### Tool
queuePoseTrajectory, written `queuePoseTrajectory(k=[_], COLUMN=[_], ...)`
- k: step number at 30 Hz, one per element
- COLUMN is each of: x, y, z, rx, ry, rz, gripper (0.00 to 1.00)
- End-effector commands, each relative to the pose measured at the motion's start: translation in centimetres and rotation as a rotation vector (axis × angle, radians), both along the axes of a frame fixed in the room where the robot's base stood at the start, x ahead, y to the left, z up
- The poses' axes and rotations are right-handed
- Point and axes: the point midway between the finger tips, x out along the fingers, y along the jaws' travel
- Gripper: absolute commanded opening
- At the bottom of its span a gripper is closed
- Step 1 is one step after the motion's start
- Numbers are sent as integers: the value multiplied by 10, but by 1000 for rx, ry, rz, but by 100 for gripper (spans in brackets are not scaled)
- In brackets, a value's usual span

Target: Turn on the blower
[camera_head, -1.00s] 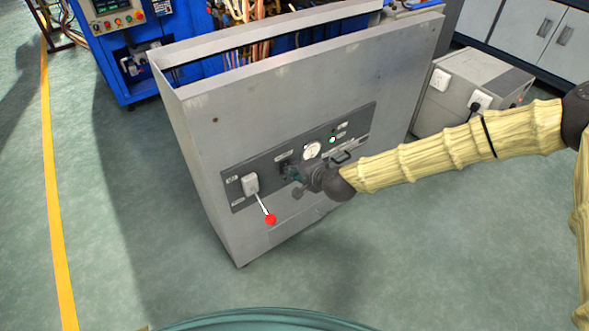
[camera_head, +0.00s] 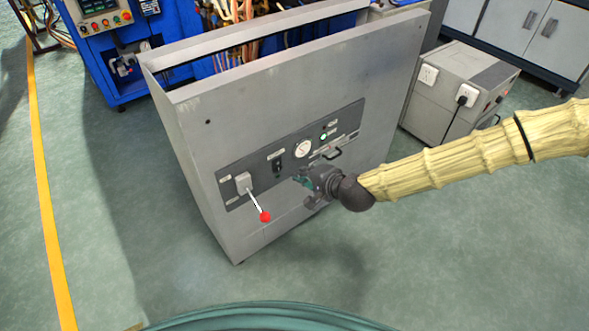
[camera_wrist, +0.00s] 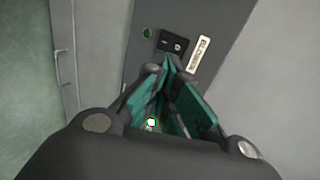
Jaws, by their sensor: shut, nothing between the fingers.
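The grey metal cabinet (camera_head: 290,85) has a dark control panel (camera_head: 330,122) on its front. A small black switch (camera_head: 278,166) sits on the panel with a pale label above it. In the wrist view, a black rocker switch (camera_wrist: 172,42) sits beside a white label reading BLOWER (camera_wrist: 200,55), with a dark green round spot to its left. My gripper (camera_head: 301,182) is shut and empty, in front of the panel, just below and right of the switch. In the wrist view, my gripper (camera_wrist: 168,65) has its teal fingertips just below the rocker; contact cannot be told.
A lever with a red knob (camera_head: 264,216) sticks out at the panel's left. A round gauge (camera_head: 303,149), a lit green lamp (camera_head: 323,136) and a handle (camera_head: 332,154) are right of the switch. A grey box (camera_head: 440,117) stands behind right. Floor in front is clear.

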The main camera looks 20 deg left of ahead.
Motion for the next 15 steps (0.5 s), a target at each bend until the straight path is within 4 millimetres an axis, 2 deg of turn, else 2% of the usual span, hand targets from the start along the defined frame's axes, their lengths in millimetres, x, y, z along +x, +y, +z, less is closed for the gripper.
queuePoseTrajectory(k=[6, 15], x=[-14, -21], y=[-24, -36], z=[20, 28], rx=[0, 0], ry=[2, 2], rz=[0, 0], gripper=[0, 0])
